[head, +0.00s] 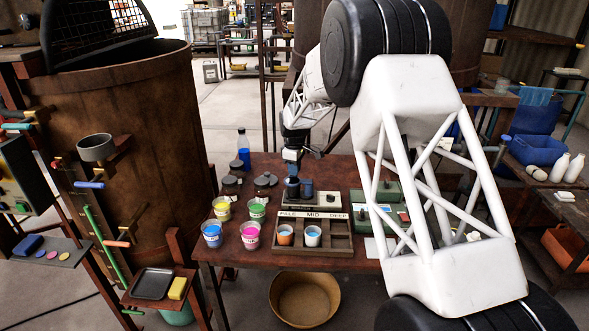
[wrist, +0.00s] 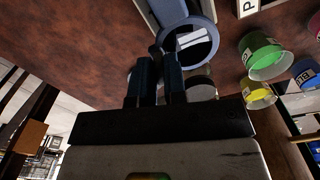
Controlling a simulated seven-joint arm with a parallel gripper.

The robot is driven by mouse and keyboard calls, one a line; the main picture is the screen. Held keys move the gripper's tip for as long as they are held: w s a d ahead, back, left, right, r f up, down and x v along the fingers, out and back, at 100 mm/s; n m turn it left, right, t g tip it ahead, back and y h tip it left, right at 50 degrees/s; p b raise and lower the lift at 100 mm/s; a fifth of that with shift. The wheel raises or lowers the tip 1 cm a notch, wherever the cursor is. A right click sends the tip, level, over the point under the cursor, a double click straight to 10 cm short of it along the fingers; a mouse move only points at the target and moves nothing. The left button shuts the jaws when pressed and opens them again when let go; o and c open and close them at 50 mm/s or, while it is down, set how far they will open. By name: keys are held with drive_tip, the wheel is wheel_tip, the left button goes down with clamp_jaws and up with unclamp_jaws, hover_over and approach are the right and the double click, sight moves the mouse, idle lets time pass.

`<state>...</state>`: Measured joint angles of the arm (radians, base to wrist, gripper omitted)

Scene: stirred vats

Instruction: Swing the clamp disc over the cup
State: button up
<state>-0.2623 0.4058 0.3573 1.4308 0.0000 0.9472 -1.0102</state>
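My gripper (head: 292,168) points down over the grey stand (head: 300,207) on the brown table. Two dark blue-grey round parts, left (head: 292,188) and right (head: 307,188), stand side by side there; I cannot tell which is the clamp disc. In the wrist view a blue-rimmed round cup-like part (wrist: 208,58) with a dark inside lies just beyond the gripper fingers (wrist: 156,82). A small dark upright piece (wrist: 154,49) shows in line with the gap between the fingers. Whether they grip it is unclear. The gripper hides part of the stand.
Yellow (head: 222,208), green (head: 257,208), blue (head: 212,234) and pink (head: 250,234) cups stand left. Dark jars (head: 265,186) and a blue bottle (head: 243,152) stand behind.

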drive_tip(key=o, duration=0.4)
drive_tip(key=shift+o, duration=0.2)
drive_tip(key=shift+r, duration=0.1)
drive_tip(key=shift+r, duration=3.85)
